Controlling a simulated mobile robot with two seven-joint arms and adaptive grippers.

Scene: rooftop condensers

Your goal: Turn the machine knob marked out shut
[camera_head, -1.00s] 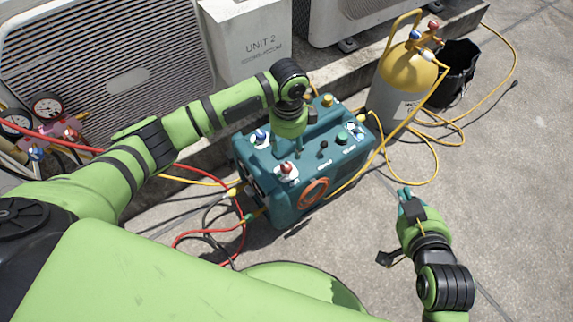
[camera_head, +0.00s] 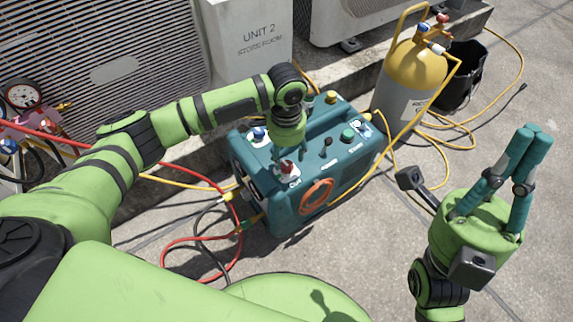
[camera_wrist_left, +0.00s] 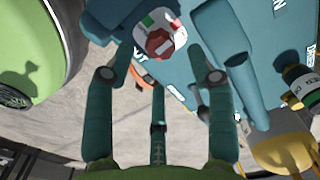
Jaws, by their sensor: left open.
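The teal machine (camera_head: 318,218) stands on the ground in the middle of the head view. Its red knob (camera_head: 287,169) sits on a white plate at the near left of the top, with an OUT label beside it. In the left wrist view the red knob (camera_wrist_left: 159,43) shows between the ends of my fingers. My left gripper (camera_head: 291,155) points down over this knob with its fingers open around it; contact cannot be told. My right gripper (camera_head: 534,133) is raised at the lower right, empty, its fingertips together.
A blue knob (camera_head: 258,133), a green knob (camera_head: 347,134) and a yellow knob (camera_head: 331,97) also stand on the machine. Red hoses (camera_head: 205,268) run at the left. Condenser units stand behind.

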